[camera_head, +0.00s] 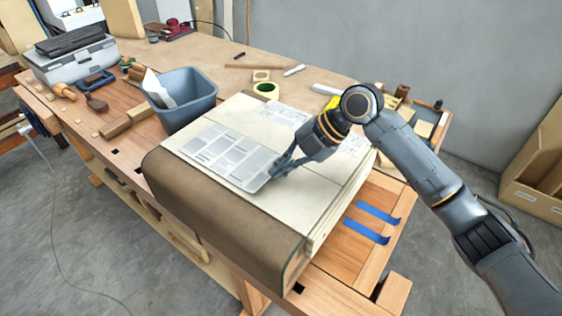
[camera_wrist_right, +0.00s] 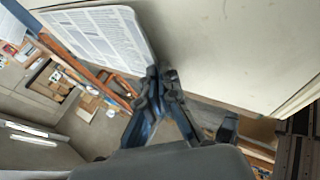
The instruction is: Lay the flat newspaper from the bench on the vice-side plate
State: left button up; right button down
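A flat newspaper (camera_head: 222,153) with rounded corners is over the left part of the pale plate (camera_head: 290,200), near the brown curved side. I cannot tell whether it rests fully on the plate. My right gripper (camera_head: 276,169) is at the newspaper's right edge, its fingers closed together there. In the right wrist view, the fingertips (camera_wrist_right: 160,76) meet at a corner of the newspaper (camera_wrist_right: 100,36) and seem to pinch it. Other printed sheets (camera_head: 284,114) lie further back on the pale surface, partly behind my right arm. My left gripper is not in view.
A blue-grey bin (camera_head: 184,104) stands just behind the plates' left side. A grey toolbox (camera_head: 74,62) and wood blocks are further left. Tape rolls (camera_head: 266,89) lie behind. Blue strips (camera_head: 368,236) lie on the bench at right.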

jog(key=shift+f, duration=0.2)
jog(key=c, duration=1.8)
grip_release()
jog(key=b+v, duration=0.3)
jog(key=v, duration=0.9)
